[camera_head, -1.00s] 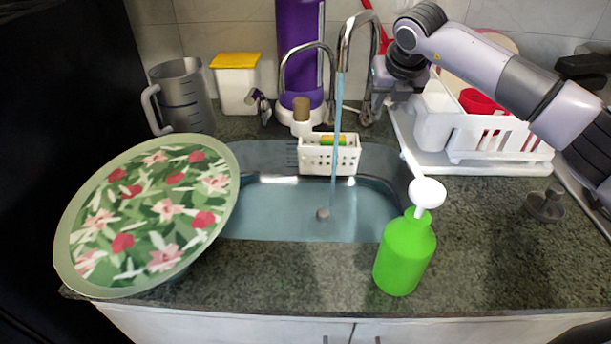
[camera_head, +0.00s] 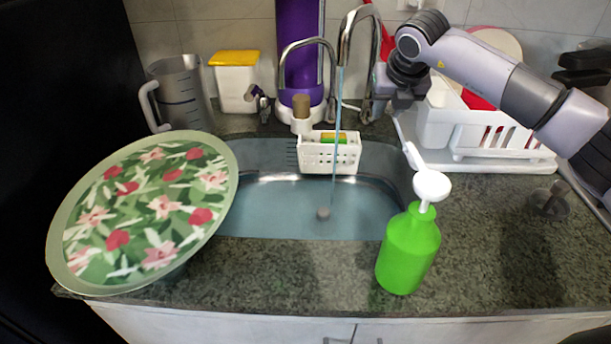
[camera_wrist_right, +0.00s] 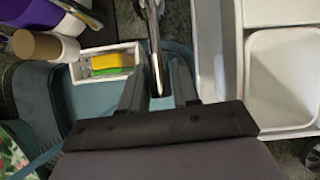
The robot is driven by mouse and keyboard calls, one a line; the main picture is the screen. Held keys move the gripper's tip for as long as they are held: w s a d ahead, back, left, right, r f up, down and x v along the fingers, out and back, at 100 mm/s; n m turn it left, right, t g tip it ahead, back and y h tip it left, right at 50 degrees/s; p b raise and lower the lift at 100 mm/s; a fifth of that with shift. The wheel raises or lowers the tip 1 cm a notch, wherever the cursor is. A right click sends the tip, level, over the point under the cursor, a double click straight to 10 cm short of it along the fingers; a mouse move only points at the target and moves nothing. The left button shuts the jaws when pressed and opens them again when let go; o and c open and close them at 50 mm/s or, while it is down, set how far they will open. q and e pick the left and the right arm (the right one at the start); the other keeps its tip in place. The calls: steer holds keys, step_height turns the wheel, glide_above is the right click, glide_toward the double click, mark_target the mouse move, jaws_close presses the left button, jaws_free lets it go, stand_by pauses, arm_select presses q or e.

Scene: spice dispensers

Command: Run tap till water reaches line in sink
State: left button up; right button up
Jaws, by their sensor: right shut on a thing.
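The chrome tap (camera_head: 345,45) stands behind the sink, with a thin blue water stream (camera_head: 337,110) falling from its spout. The sink (camera_head: 280,178) holds blue water (camera_head: 285,208); a small grey round thing shows in it. My left gripper is out of view.
A floral plate (camera_head: 145,210) overlaps the sink's left side. A green bottle (camera_head: 408,250) stands at the front right. A white caddy (camera_head: 315,155) is at the sink's back edge. A white dish rack (camera_head: 480,135) is at the right. The right front counter is largely clear.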

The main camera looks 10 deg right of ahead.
steer(key=shift+f, duration=0.15)
steer(key=shift+s+f+b, duration=0.2)
steer(key=shift+f+b, duration=0.25)
steer(key=shift+b, duration=0.15)
steer(key=o, duration=0.9)
steer(key=shift+r, duration=0.1)
